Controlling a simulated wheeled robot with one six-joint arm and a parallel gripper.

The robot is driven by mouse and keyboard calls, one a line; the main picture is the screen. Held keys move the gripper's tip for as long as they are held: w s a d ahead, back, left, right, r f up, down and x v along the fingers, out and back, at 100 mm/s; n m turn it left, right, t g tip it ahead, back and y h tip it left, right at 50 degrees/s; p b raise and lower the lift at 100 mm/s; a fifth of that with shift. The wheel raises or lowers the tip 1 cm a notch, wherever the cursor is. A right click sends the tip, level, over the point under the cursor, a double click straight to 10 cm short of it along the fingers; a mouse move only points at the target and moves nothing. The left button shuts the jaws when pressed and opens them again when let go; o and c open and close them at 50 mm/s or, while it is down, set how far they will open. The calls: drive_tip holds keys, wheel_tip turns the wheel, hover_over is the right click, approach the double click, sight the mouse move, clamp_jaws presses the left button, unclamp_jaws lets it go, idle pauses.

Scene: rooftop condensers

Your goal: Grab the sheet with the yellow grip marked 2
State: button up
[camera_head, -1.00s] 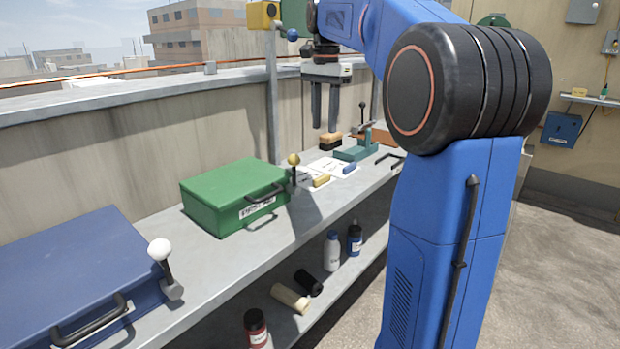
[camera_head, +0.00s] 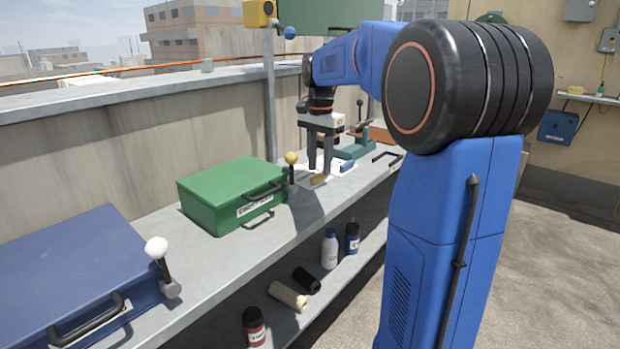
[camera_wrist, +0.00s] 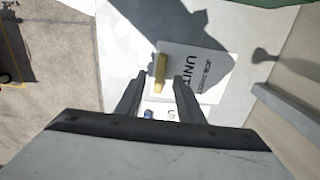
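The white sheet with a yellow grip (camera_head: 319,180) lies on the grey bench. In the wrist view the yellow grip (camera_wrist: 160,73) stands on the left part of the sheet (camera_wrist: 190,90), which bears partly shadowed print beginning "UNIT"; I cannot read the number. My gripper (camera_head: 320,172) points down just over the yellow grip. In the wrist view my gripper (camera_wrist: 158,77) has its fingers apart, with the grip near and between their tips, and nothing is held. A second white sheet with a blue grip (camera_head: 347,166) lies just beyond; the blue grip (camera_wrist: 148,114) also shows in the wrist view.
A green case (camera_head: 232,192) with a yellow-knobbed lever (camera_head: 291,158) stands left of the sheets. A blue case (camera_head: 75,270) is nearer. A teal clamp (camera_head: 356,148) stands behind the sheets. Bottles (camera_head: 330,248) are on the lower shelf. The concrete wall runs behind the bench.

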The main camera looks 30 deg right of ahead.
drive_tip(key=shift+f, duration=1.1)
clamp_jaws()
drive_tip(key=shift+r, duration=0.1)
